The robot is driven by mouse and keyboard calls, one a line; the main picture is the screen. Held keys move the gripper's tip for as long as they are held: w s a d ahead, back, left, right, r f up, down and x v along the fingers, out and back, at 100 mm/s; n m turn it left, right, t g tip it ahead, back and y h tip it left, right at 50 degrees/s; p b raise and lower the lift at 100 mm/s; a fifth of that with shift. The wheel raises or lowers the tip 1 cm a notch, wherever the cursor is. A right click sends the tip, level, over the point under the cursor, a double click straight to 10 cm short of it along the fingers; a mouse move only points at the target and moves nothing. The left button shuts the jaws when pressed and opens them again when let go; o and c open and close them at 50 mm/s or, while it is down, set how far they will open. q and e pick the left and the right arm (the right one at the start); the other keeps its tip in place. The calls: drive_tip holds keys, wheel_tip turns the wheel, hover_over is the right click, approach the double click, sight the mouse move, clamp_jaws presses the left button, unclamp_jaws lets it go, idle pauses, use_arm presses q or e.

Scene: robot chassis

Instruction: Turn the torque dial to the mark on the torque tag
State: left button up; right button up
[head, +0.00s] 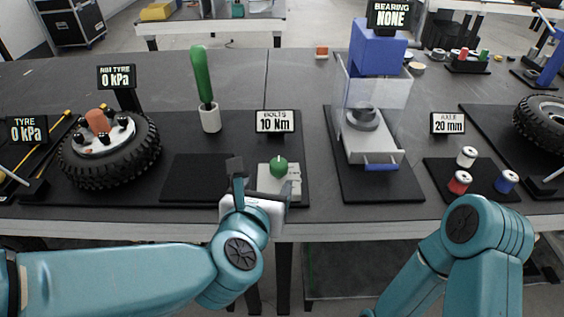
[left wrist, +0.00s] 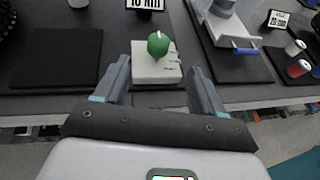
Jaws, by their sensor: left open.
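The torque dial is a green knob (head: 279,166) on a pale grey block (head: 294,186), on the black mat near the table's front edge. In the left wrist view the green knob (left wrist: 158,44) sits on the block (left wrist: 155,70), ahead of and between my fingers. The torque tag (head: 275,121) behind it reads "BOLTS 10 Nm"; in the left wrist view its top is cut off. My left gripper (left wrist: 158,82) is open and empty, short of the knob. In the head view the left gripper (head: 237,170) partly covers the block's left side. My right gripper is not in view.
A blue press (head: 376,50) with a clear guard is right of the dial. Several small spools, including a red one (head: 459,182), stand further right. The black pad (head: 195,178) left of the dial is empty.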

sight(278, 164)
use_arm(q)
drive_tip(key=x, duration=1.4)
drive_tip(key=shift+w+f, duration=0.25)
